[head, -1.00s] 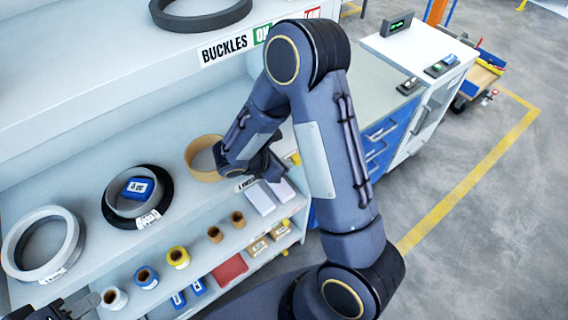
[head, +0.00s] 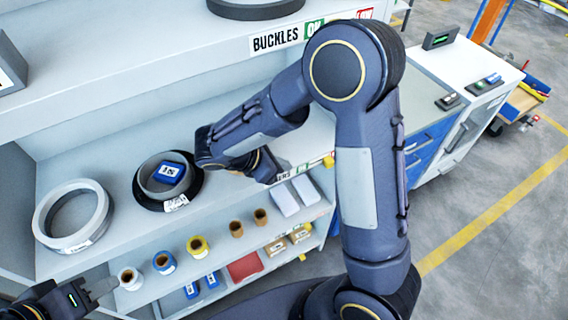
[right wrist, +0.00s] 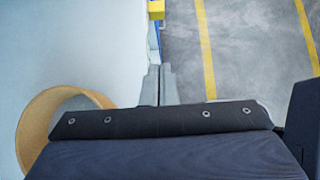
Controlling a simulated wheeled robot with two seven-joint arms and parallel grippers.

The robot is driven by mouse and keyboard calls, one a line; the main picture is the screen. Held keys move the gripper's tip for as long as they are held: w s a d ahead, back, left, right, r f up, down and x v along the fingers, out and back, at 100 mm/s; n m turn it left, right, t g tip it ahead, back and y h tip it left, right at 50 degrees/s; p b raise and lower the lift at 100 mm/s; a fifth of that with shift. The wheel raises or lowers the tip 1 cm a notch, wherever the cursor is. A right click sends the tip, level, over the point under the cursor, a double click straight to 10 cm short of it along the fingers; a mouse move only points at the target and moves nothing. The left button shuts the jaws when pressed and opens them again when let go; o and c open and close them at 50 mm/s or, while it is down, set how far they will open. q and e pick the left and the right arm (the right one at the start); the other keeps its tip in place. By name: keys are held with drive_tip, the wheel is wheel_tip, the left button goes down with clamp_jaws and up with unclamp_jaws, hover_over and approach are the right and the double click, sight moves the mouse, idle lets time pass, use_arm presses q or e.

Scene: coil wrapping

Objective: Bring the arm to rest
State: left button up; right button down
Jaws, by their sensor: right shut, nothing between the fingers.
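My right arm spans the middle of the head view, its forearm bent left over the shelf. My right gripper shows in the right wrist view (right wrist: 158,84), its two grey fingers together with nothing between them. It is beside the shelf edge, with floor to its right. A tan ring (right wrist: 33,112) lies at the lower left of that view, apart from the fingers. In the head view this ring is hidden behind my right forearm. My left gripper (head: 98,288) is at the lower left of the head view, partly cut off; its opening is unclear.
A pale grey ring (head: 45,218) and a black ring (head: 190,189) with a blue box (head: 169,173) lie on the shelf (head: 116,175). Several spools, including a yellow one (head: 198,246), stand below. A blue-drawer cabinet (head: 428,145) stands right. Open floor (head: 480,165) lies beyond.

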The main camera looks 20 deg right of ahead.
drive_tip(key=shift+s+d, duration=0.1)
drive_tip(key=s+r+m+t+y, duration=0.2)
drive_tip(key=s+r+m+y, duration=0.2)
drive_tip(key=s+m+y, duration=0.2)
drive_tip(key=s+r+m+t+y, duration=0.3)
drive_tip(key=s+r+m+y, duration=0.2)
drive_tip(key=s+m, duration=0.6)
drive_tip(key=m+y, duration=0.1)
drive_tip(key=m, duration=0.2)
drive_tip(key=shift+d+r+m+y, duration=0.3)
drive_tip(key=shift+d+y, duration=0.1)
drive_tip(key=shift+s, duration=0.1)
